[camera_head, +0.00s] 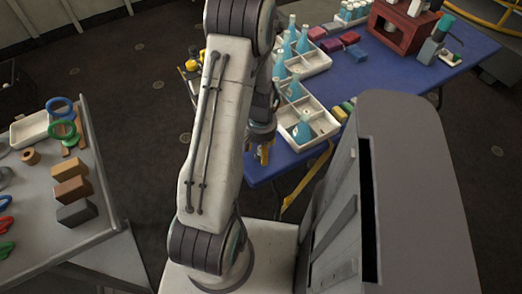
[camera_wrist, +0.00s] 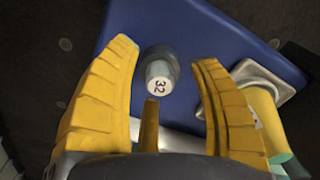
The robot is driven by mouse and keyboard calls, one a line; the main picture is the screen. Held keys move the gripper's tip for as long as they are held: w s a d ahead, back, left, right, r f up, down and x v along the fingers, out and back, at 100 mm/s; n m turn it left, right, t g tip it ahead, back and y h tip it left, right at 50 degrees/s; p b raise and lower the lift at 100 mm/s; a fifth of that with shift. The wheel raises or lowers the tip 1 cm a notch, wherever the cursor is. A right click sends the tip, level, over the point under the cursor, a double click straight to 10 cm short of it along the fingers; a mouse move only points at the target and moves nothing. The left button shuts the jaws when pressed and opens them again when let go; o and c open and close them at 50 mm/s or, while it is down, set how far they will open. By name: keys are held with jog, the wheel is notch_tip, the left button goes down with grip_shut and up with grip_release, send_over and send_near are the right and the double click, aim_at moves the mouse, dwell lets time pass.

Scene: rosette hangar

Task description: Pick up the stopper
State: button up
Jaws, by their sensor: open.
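A small round stopper (camera_wrist: 159,74), grey-teal with a pale top marked "32", stands on the blue table (camera_wrist: 196,38) in the wrist view. My gripper (camera_wrist: 165,58) is open, with its yellow fingers to the left and right of the stopper and a shorter yellow finger below it in the picture. I see no finger touching it. In the head view, my gripper (camera_head: 264,153) hangs at the near left edge of the blue table (camera_head: 385,75), partly behind my arm. I cannot make out the stopper there.
White trays (camera_head: 318,128) with blue conical bottles (camera_head: 302,132) stand close by on the table. A dark red open box (camera_head: 400,28) stands farther back. A grey table (camera_head: 45,225) with rings and blocks is at left. Dark floor lies between.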

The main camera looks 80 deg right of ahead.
jog(key=shift+c, duration=0.4)
jog(key=c, duration=1)
